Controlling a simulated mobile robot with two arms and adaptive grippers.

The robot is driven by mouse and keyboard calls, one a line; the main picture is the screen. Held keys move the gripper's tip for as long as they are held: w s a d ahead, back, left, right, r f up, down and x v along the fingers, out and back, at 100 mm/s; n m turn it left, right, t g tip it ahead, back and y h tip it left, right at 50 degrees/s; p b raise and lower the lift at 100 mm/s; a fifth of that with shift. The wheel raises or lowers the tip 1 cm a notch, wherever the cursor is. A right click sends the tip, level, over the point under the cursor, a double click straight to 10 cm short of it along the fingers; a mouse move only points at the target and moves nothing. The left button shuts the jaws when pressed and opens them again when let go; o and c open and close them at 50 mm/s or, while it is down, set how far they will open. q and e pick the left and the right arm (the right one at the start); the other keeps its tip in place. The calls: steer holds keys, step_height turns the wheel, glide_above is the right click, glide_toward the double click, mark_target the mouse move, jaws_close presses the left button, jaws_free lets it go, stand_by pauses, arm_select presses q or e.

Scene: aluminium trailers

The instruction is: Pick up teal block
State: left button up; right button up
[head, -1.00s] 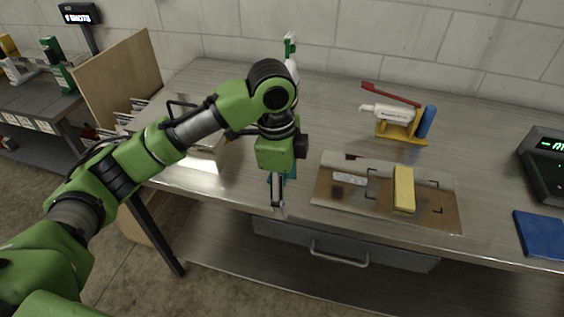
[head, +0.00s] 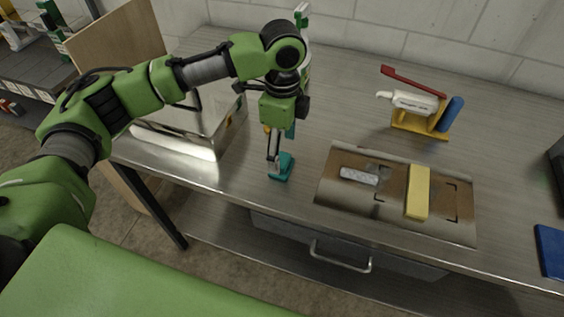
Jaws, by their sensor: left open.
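The teal block (head: 284,169) lies on the metal worktop near its front edge, left of the brown board. My left gripper (head: 278,163) points down right over the block, its jaws open. One finger shows in front of the block's left side. The other finger is hard to make out, and I cannot tell whether the fingers touch the block. My right gripper is not in the head view.
A brown board (head: 330,188) holds a yellow block (head: 417,192) and a small grey piece (head: 359,176). A yellow stand (head: 420,126) with a white tool is behind. A metal box (head: 190,135) stands left of the gripper. A blue pad (head: 551,250) lies at right.

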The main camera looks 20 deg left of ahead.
mark_target(282, 159)
arm_select(q)
steer(key=shift+a+f+p, duration=0.1)
steer(key=shift+f+p, duration=0.25)
steer(key=shift+f, duration=0.4)
step_height(282, 159, down, 3)
steer(key=shift+w+r+p, duration=0.15)
steer(key=shift+r+p, duration=0.05)
steer(key=shift+p, duration=0.1)
steer(key=shift+f, duration=0.6)
steer(key=c, duration=1.1)
steer(key=shift+c, duration=0.6)
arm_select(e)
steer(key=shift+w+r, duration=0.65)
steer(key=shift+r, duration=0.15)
